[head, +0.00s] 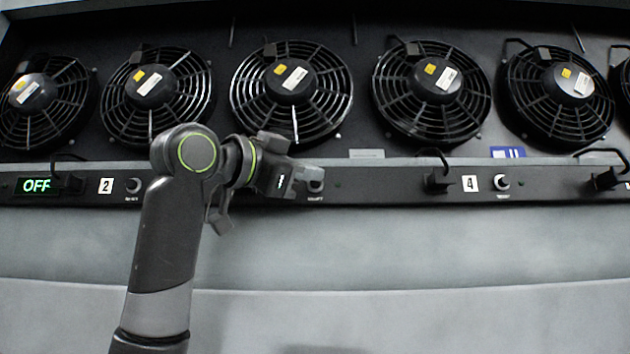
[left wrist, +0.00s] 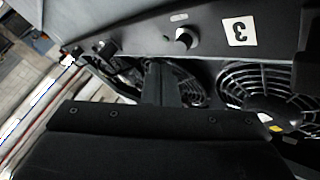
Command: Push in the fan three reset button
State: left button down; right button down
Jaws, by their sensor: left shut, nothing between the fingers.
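In the head view my left gripper (head: 308,179) is in front of the panel at this button and covers the "3" label and most or all of the button. The gripper is shut and empty. I cannot tell whether its tip touches the button. My right gripper is not in view.
A row of black fans (head: 291,90) runs above the strip (head: 400,190). The "2" (head: 106,186) and "4" (head: 470,183) labels have their own buttons (head: 133,185) (head: 502,182). A green "OFF" display (head: 36,186) is at left. The grey surface below is clear.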

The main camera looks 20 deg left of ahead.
pick_arm(q)
jog(key=s+b, duration=0.1)
jog(key=s, duration=0.1)
jog(key=s+d+b, duration=0.1)
jog(key=s, duration=0.1)
jog(key=shift+s+d, duration=0.2)
jog(key=shift+s, duration=0.2)
jog(key=shift+w, duration=0.1)
dwell(0.3)
